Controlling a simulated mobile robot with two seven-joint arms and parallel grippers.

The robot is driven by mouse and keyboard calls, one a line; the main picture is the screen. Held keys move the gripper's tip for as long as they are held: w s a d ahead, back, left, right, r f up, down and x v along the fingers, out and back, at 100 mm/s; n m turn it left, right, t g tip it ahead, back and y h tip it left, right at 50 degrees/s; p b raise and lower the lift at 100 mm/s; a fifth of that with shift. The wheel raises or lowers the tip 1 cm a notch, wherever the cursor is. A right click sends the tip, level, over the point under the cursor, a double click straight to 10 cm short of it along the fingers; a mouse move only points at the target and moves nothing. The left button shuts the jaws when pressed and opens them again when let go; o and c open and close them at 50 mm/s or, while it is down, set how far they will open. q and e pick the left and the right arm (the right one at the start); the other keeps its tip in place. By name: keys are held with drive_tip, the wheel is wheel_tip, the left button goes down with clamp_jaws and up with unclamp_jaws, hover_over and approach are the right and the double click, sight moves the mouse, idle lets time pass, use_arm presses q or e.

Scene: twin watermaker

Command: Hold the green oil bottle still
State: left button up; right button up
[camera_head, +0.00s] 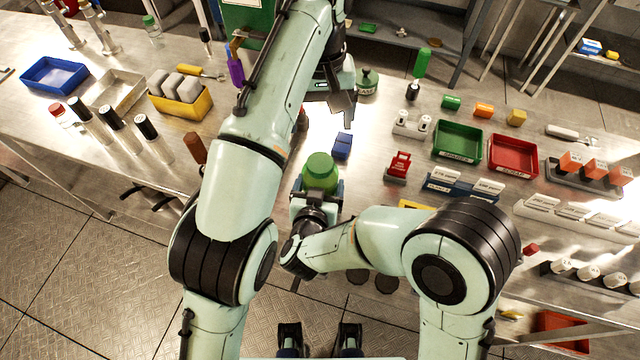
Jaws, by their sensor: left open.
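The green oil bottle (320,174) stands near the front middle of the bench, seen from above with its round green cap on top. My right gripper (318,190) is at the bottle from the near side, with its fingers on either side of the body. The bottle hides part of the fingers, and it looks gripped and upright. My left gripper (343,108) is open and empty, above the bench beyond the bottle. It points down and is apart from the bottle.
A small blue block (342,146) lies just behind the bottle. A red block (398,165), a green tray (458,141) and a red tray (513,155) are to the right. A yellow bin (181,107) and several black-capped tubes stand to the left.

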drive_tip(key=o, duration=1.8)
drive_tip(key=shift+o, duration=0.2)
drive_tip(key=v, duration=1.3)
drive_tip(key=shift+s, duration=0.2)
drive_tip(key=shift+r, duration=0.1)
